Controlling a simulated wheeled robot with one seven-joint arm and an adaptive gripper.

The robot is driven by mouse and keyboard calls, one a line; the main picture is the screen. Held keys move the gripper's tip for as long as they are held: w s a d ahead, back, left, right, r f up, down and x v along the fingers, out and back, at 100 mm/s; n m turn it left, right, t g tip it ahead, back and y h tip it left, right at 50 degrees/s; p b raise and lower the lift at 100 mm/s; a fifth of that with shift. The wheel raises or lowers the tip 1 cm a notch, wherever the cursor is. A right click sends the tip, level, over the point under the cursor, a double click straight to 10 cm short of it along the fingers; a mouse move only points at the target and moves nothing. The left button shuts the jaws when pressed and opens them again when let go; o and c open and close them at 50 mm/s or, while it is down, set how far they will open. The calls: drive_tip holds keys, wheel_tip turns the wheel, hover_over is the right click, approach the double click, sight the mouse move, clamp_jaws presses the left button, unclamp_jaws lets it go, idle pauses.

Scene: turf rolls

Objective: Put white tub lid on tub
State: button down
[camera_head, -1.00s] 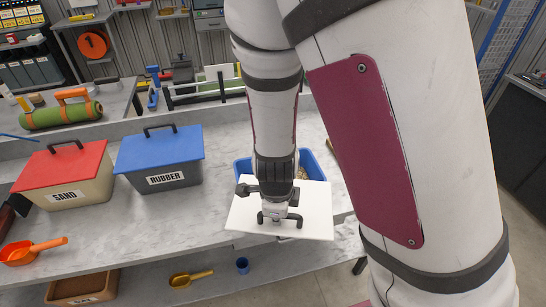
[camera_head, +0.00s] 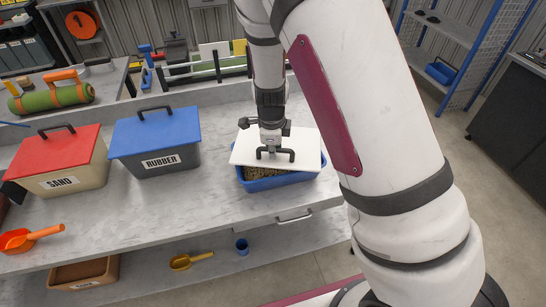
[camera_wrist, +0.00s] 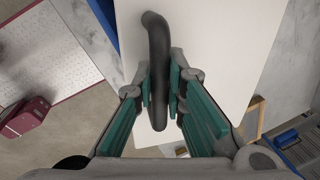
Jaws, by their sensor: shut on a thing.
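The white lid (camera_head: 252,157) is a flat white panel with a dark handle (camera_head: 279,153). My gripper (camera_head: 269,150) is shut on that handle. In the wrist view my gripper (camera_wrist: 160,88) has its green fingers on both sides of the dark handle (camera_wrist: 157,40), with the white lid (camera_wrist: 215,50) behind it. The blue tub (camera_head: 285,181) sits on the grey bench and holds brownish grains. The lid is over the tub and covers most of its opening; grains show along the front left. I cannot tell whether the lid touches the rim.
A grey tub with blue lid marked RUBBER (camera_head: 160,145) and a cream tub with red lid marked SAND (camera_head: 62,165) stand to the left. An orange scoop (camera_head: 28,239) lies at the bench's left. A low rack (camera_head: 205,68) stands behind. The bench front (camera_head: 150,215) is clear.

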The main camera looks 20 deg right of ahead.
drive_tip(key=shift+s+p+x, duration=0.15)
drive_tip(key=shift+p+x, duration=0.05)
drive_tip(key=shift+x, duration=0.65)
drive_tip(key=shift+s+p+x, duration=0.15)
drive_tip(key=shift+s+x, duration=0.05)
drive_tip(key=shift+x, duration=0.65)
drive_tip(key=c, duration=1.6)
unclamp_jaws()
drive_tip(key=shift+w+a, duration=0.1)
drive_tip(key=shift+a, duration=0.05)
drive_tip(key=shift+c, duration=0.2)
